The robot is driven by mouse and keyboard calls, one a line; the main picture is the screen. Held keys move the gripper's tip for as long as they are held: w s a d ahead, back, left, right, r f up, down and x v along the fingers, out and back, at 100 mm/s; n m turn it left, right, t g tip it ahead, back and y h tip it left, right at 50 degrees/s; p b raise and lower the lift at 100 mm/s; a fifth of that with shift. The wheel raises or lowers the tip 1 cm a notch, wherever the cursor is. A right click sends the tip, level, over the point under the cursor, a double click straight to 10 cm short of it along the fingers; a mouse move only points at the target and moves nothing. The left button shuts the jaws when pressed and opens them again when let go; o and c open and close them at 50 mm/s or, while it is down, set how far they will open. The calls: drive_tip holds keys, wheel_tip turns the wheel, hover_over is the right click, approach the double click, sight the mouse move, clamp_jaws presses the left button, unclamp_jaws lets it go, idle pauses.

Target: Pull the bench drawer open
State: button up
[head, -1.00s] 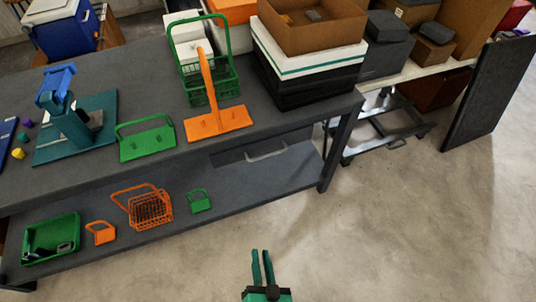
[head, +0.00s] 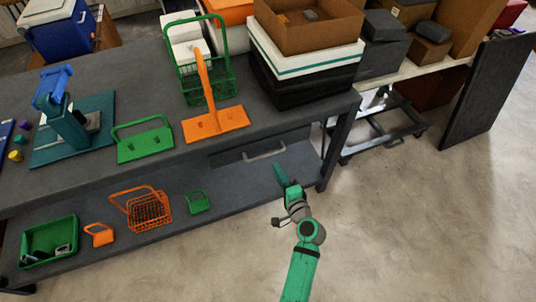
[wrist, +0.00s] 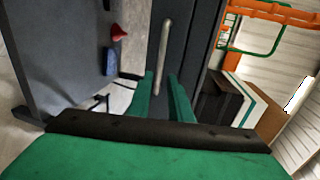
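The bench drawer (head: 228,157) is a dark front under the bench top, near its right end, and looks shut. Its silver bar handle (head: 264,153) runs along the front. In the wrist view the handle (wrist: 163,48) stands upright on the drawer front (wrist: 180,45), just beyond my fingertips and roughly in line with the gap between them. My green gripper (head: 280,174) is before the bench, below and right of the handle in the head view. In the wrist view my gripper's fingers (wrist: 161,86) are apart with nothing between them. They do not appear to touch the handle.
The bench leg (head: 336,150) stands right of the drawer. The lower shelf (head: 240,187) holds an orange wire basket (head: 150,209), a green tray (head: 48,240) and small pieces. Stacked boxes (head: 305,75) sit above the drawer.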

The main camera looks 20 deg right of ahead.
sight(268, 154)
drive_tip(key=x, duration=1)
drive_tip(key=shift+w, duration=0.35)
clamp_jaws()
